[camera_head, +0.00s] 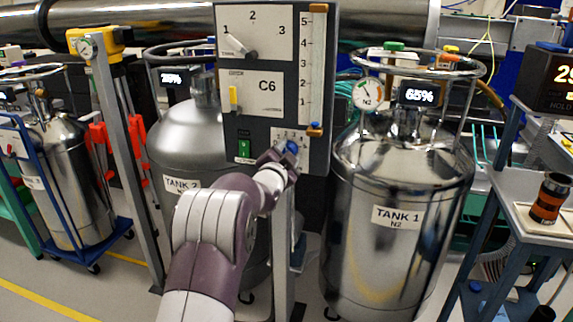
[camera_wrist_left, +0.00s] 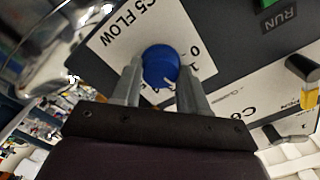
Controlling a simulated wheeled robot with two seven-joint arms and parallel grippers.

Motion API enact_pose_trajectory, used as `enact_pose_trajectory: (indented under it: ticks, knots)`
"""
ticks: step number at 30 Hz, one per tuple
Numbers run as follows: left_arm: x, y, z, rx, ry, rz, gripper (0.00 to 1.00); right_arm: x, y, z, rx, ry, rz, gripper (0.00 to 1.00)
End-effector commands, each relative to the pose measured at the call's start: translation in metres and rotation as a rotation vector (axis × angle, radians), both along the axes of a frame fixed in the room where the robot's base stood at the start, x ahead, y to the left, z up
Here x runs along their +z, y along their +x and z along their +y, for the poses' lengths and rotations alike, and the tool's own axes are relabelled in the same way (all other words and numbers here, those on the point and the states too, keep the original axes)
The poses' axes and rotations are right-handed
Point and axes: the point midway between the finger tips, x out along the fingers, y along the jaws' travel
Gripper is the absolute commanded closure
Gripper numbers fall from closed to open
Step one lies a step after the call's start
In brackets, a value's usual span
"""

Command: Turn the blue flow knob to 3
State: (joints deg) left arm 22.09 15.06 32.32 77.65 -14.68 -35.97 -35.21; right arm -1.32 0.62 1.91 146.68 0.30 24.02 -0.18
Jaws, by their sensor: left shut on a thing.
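The blue flow knob (camera_head: 291,147) is at the lower right of the grey control panel (camera_head: 318,85), on a white plate with a number scale. In the left wrist view the knob (camera_wrist_left: 160,67) sits between the two fingers of my left gripper (camera_wrist_left: 160,85), beside the label "C5 FLOW" (camera_wrist_left: 118,30). The fingers are shut on it from both sides. In the head view my left gripper (camera_head: 285,160) reaches up to the knob from below and partly covers the plate. The knob's pointer setting cannot be read clearly. My right gripper is not in view.
The TANK 2 cylinder (camera_head: 185,140) and TANK 1 cylinder (camera_head: 385,250) flank the panel's post.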

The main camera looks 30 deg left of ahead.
Motion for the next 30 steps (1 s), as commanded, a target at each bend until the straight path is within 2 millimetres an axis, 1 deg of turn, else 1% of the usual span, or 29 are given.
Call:
enact_pose_trajectory:
  ticks: [1, 6, 12, 21, 30]
  knots:
    - [-0.007, 0.000, 0.000, 0.000, 0.040, 0.010, 0.87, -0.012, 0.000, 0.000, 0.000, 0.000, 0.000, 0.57]
    - [-0.006, 0.000, -0.001, -0.001, 0.183, 0.043, 0.87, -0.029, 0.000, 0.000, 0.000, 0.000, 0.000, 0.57]
    - [-0.007, 0.000, -0.001, -0.001, 0.317, 0.079, 0.87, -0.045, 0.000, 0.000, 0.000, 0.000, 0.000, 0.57]
    - [-0.004, 0.000, -0.001, 0.000, 0.439, 0.108, 0.87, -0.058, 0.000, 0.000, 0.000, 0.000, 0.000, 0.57]
    - [-0.003, 0.000, -0.001, -0.002, 0.473, 0.117, 0.87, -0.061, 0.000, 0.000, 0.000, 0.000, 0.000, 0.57]
